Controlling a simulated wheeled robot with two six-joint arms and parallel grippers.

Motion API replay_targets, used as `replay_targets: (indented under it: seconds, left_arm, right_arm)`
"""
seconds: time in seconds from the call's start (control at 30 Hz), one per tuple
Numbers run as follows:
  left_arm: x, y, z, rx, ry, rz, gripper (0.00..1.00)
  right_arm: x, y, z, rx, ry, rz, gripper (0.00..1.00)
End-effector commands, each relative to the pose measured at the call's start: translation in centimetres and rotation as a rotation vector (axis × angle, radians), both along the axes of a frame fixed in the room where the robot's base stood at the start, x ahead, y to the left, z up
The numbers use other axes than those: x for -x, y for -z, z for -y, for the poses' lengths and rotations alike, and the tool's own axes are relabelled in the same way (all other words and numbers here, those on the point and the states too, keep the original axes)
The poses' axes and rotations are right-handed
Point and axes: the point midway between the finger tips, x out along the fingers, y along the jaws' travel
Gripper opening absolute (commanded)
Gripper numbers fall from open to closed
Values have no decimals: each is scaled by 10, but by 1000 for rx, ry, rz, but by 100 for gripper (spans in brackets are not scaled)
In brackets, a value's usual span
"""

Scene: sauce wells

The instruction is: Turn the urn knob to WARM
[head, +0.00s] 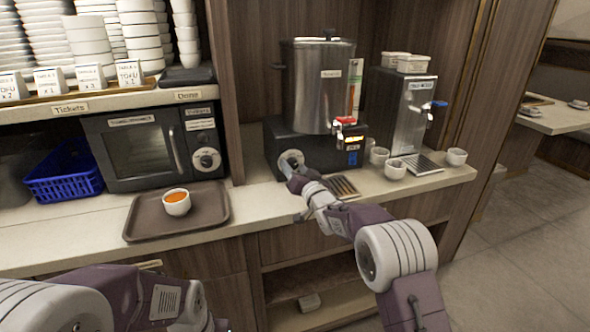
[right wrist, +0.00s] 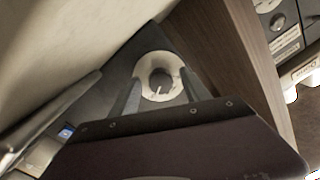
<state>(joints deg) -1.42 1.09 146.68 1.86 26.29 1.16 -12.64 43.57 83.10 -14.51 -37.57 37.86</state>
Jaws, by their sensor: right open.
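The steel urn (head: 318,85) stands on a dark base (head: 280,133) on the counter. Its knob (head: 291,159) is on the base's front, on a pale round dial. My right gripper (head: 291,171) is at the knob and partly hides it. In the right wrist view, the knob (right wrist: 160,82) shows a light pointer mark, between the two fingers of the open gripper (right wrist: 159,92). I cannot tell whether the fingers touch it. The dial's lettering is unreadable. My left arm shows at the bottom left, but its gripper is out of view.
A brown tray (head: 140,221) with a cup of orange sauce (head: 177,202) lies to the left, before a microwave (head: 148,146). A drip grille (head: 343,187) sits right of my gripper. Small white cups (head: 395,169) and a steel dispenser (head: 397,107) stand farther right.

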Motion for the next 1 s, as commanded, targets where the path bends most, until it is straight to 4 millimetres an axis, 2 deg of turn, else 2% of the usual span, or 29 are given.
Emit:
replay_targets:
  seconds: [0.03, 0.2, 0.57, 1.0]
  left_arm:
    - [0, 0, 0, 0, 0, 0, 55]
    - [0, 0, 0, 0, 0, 0, 55]
    - [0, 3, 0, 0, 0, 0, 55]
    - [0, 21, 0, 0, 0, 0, 55]
  right_arm:
    - [0, 0, 0, 0, 0, 0, 47]
    - [0, 0, 0, 0, 0, 0, 0]
    - [0, 1, 0, 53, 0, 17, 0]
    - [0, 2, 1, 388, 0, 127, 0]
